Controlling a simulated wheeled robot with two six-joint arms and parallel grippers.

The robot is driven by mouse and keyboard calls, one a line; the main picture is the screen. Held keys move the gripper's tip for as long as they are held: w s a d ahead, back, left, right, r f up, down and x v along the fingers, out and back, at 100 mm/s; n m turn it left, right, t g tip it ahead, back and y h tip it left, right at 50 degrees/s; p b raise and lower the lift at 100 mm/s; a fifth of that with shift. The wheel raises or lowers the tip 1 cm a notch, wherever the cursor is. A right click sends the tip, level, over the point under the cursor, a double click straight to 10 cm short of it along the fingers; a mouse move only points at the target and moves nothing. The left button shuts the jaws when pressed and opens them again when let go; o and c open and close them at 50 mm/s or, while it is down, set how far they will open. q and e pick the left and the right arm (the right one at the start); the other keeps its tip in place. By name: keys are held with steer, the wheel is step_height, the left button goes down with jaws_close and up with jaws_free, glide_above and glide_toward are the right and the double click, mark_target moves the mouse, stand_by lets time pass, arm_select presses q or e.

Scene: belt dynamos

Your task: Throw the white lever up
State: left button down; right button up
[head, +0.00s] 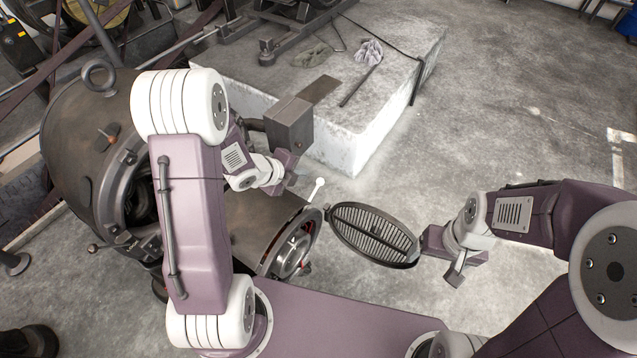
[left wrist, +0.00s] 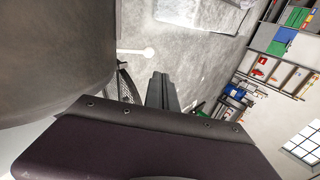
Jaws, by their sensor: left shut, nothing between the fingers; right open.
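The white lever (head: 314,192) is a short rod with a round knob, on top of the brown cylindrical machine (head: 262,222) near its open end. In the head view its knob end points up. It also shows in the left wrist view (left wrist: 137,51), left of and beyond the fingers. My left gripper (head: 287,180) is shut and empty, just left of the lever and apart from it; its dark fingers show together in the left wrist view (left wrist: 161,92). My right gripper (head: 456,271) is open and empty, right of the machine.
A round slatted cover (head: 372,233) stands swung out at the machine's open end, between it and my right gripper. A grey box (head: 288,123) is above my left gripper. A pale concrete plinth (head: 350,138) lies behind; the floor at right is clear.

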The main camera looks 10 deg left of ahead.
arm_select(q)
steer(key=f, duration=0.1)
steer(key=s+f+b, duration=0.1)
steer(key=f, duration=0.1)
steer(key=shift+s+a+f+b, duration=0.2)
steer(key=shift+a+b, duration=0.15)
steer(key=shift+w+a+f, duration=0.1)
steer(key=shift+f, duration=0.05)
steer(key=shift+w, duration=0.1)
arm_select(e)
steer(key=f, duration=0.3)
steer(key=shift+s, duration=0.35)
steer(key=shift+s+f, duration=0.1)
arm_select(q)
steer(key=b, duration=0.4)
glide_toward(318, 183)
steer(key=x, duration=0.4)
steer(key=shift+w+f, duration=0.15)
steer(key=shift+f, duration=0.25)
steer(key=shift+w+d+f, duration=0.3)
steer(key=shift+w+f, duration=0.1)
steer(key=shift+w, duration=0.15)
arm_select(e)
step_height(318, 183, down, 4)
steer(key=shift+r, duration=0.1)
